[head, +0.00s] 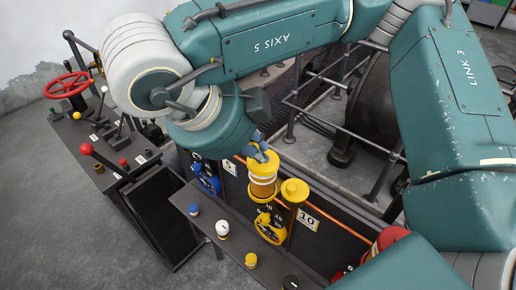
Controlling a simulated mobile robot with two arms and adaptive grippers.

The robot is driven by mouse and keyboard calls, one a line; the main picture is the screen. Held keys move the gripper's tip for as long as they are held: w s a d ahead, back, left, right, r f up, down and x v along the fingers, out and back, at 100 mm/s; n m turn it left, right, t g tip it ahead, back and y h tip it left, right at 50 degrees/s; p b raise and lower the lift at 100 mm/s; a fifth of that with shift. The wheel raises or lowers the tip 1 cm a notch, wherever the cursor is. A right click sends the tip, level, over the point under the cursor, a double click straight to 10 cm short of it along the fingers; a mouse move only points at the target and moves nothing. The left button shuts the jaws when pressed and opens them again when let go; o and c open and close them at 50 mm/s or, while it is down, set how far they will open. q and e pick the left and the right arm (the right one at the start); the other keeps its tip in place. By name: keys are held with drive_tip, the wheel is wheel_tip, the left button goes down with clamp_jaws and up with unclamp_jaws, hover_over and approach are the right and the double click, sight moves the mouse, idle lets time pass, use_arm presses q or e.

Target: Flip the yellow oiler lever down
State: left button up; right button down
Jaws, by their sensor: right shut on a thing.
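The yellow oiler (263,182) stands on the machine near the middle of the head view, an amber cup with yellow bands and a yellow cap. My right gripper (261,152) comes down from the teal arm above and is shut at the top of this oiler. The oiler's small lever is largely hidden by the fingers, so its angle cannot be told. A second yellow-capped fitting (294,190) stands just to the right, apart from the fingers. My left gripper is not in view.
A yellow gauge (270,228) and a blue one (206,178) sit below. A grey ledge (228,248) carries blue, white and yellow knobs. A red handwheel (68,85) and red-knobbed lever (87,149) stand left. The floor at lower left is clear.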

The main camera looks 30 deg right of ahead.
idle(0.5)
drive_tip(key=c, duration=1.7)
unclamp_jaws()
drive_tip(key=shift+a, duration=0.1)
